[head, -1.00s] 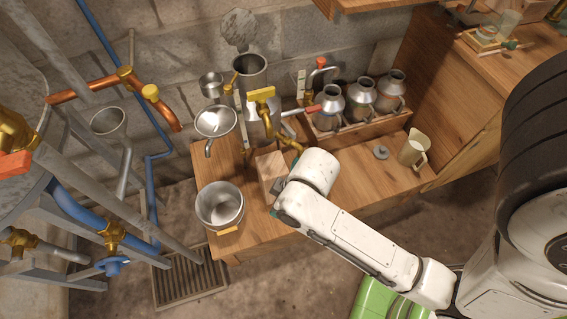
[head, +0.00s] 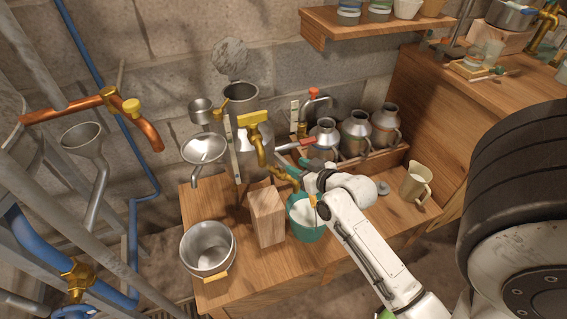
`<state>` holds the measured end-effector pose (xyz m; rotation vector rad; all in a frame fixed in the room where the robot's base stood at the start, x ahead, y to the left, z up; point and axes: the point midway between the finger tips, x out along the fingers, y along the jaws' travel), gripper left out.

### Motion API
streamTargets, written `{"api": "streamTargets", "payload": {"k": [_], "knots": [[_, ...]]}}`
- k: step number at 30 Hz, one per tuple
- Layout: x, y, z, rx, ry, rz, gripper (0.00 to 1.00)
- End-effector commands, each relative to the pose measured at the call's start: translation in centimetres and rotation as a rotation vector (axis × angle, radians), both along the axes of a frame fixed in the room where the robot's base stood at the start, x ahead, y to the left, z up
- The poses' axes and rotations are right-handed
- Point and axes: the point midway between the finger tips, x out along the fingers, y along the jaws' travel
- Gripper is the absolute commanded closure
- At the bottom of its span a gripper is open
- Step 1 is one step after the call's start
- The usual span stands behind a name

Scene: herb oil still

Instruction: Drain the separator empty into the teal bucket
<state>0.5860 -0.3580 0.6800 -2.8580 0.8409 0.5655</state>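The separator appears to be the grey metal vessel (head: 240,165) with a sight strip on its side, on the wooden bench. A brass tap (head: 285,177) sticks out low on its right side. The teal bucket (head: 305,225) stands upright on the bench below and to the right of this tap, with a pale inside. Whether that pale area is liquid I cannot tell. My gripper (head: 309,180) is above the bucket, close to the tap's right end. The wrist hides most of its fingers, so I cannot see whether it is open or touches the tap.
A wooden block (head: 266,215) stands left of the bucket. A steel pot (head: 208,250) is at the bench's front left. A funnel (head: 204,149) is behind it. Metal cans (head: 355,132) stand in a crate at the back right, and a beige jug (head: 415,184) stands at the right.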

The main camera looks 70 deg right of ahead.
Motion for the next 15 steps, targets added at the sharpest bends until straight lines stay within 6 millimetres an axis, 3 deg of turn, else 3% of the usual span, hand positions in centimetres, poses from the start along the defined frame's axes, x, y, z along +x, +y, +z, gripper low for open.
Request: {"api": "streamTargets", "payload": {"k": [6, 15], "knots": [[3.2, -2.0, -1.6, 0.001, -0.002, -0.001, 0.6], [5.6, -3.5, -2.8, 0.001, 0.001, 0.001, 0.6]]}}
